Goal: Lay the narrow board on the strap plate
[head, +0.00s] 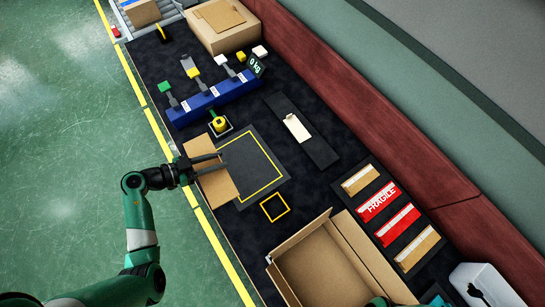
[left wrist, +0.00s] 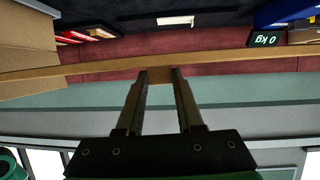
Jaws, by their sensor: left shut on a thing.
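My left gripper (head: 206,162) is shut on a brown board (head: 219,186), with its dark fingers across the board near its middle. The board is held at the left edge of a dark grey plate with a yellow outline (head: 238,192) and hides part of it. In the left wrist view the board (left wrist: 230,62) shows as a long thin strip crossing between the fingertips (left wrist: 160,76). A narrow black plate (head: 318,150) with a small pale piece on it lies to the right. I cannot tell which plate is the strap plate. My right gripper is out of view.
An open cardboard box (head: 318,270) stands at the bottom. A blue holder (head: 215,98) with several tools and a closed box (head: 222,25) are farther back. A small yellow square (head: 275,207) is clear.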

